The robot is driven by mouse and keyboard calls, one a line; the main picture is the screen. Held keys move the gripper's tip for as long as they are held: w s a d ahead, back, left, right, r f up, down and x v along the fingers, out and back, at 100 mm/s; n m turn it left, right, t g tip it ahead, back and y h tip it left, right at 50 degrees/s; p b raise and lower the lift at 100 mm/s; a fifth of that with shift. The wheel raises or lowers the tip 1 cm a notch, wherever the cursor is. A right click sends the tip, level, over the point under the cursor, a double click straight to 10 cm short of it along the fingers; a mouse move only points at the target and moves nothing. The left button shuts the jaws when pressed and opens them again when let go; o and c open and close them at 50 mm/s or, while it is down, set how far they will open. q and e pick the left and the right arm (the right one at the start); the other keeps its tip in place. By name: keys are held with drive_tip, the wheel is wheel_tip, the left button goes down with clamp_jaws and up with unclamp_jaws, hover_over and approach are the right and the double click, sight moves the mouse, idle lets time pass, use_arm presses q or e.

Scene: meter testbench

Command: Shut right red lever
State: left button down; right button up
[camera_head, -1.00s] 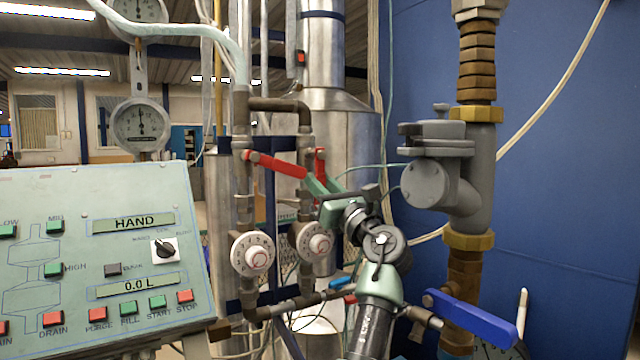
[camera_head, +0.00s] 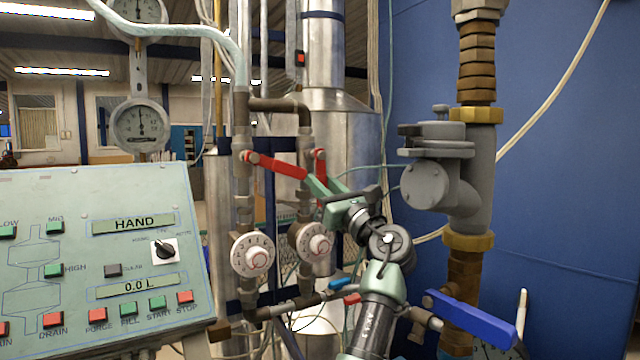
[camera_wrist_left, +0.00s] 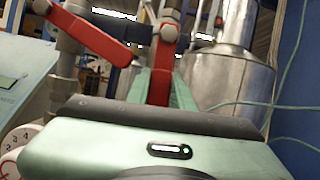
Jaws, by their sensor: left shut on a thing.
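The right red lever (camera_head: 320,164) hangs down from its pivot on the right pipe. In the left wrist view the red lever (camera_wrist_left: 162,72) stands between the two green fingers. My left gripper (camera_head: 317,186) is shut on its lower part, which the fingers partly hide. The left red lever (camera_head: 277,165) slants down to the right from its pivot on the left pipe, its end close to my fingers. It also shows at upper left in the left wrist view (camera_wrist_left: 90,35). My right gripper is not in view.
Two white dials (camera_head: 253,254) sit on the pipes below the levers. A control panel (camera_head: 70,190) stands at the left. A thick grey valve (camera_head: 440,185) and a blue lever (camera_head: 470,318) are at the right. A metal tank (camera_head: 345,140) stands behind.

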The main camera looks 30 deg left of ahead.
use_arm(q)
drive_tip(key=n, duration=0.1)
drive_tip(key=n+g, duration=0.1)
drive_tip(key=w+n+p, duration=0.1)
drive_tip(key=shift+d+r+g+y, duration=0.15)
drive_tip(key=shift+d+g+y, duration=0.15)
drive_tip(key=shift+y, duration=0.1)
drive_tip(key=shift+w+d+r+n+g+p, duration=0.2)
drive_tip(key=shift+n+g+p, duration=0.35)
drive_tip(key=shift+n, duration=0.4)
drive_tip(key=shift+w+d+n+g+p, duration=0.1)
drive_tip(key=shift+w+n+g+p, duration=0.25)
drive_tip(key=shift+n+p, duration=0.5)
drive_tip(key=shift+w+d+r+n+g+p, duration=0.15)
drive_tip(key=shift+n+g+p, duration=0.35)
drive_tip(key=shift+n, duration=0.6)
drive_tip(key=shift+w, duration=0.1)
drive_tip(key=c, duration=1.5)
unclamp_jaws()
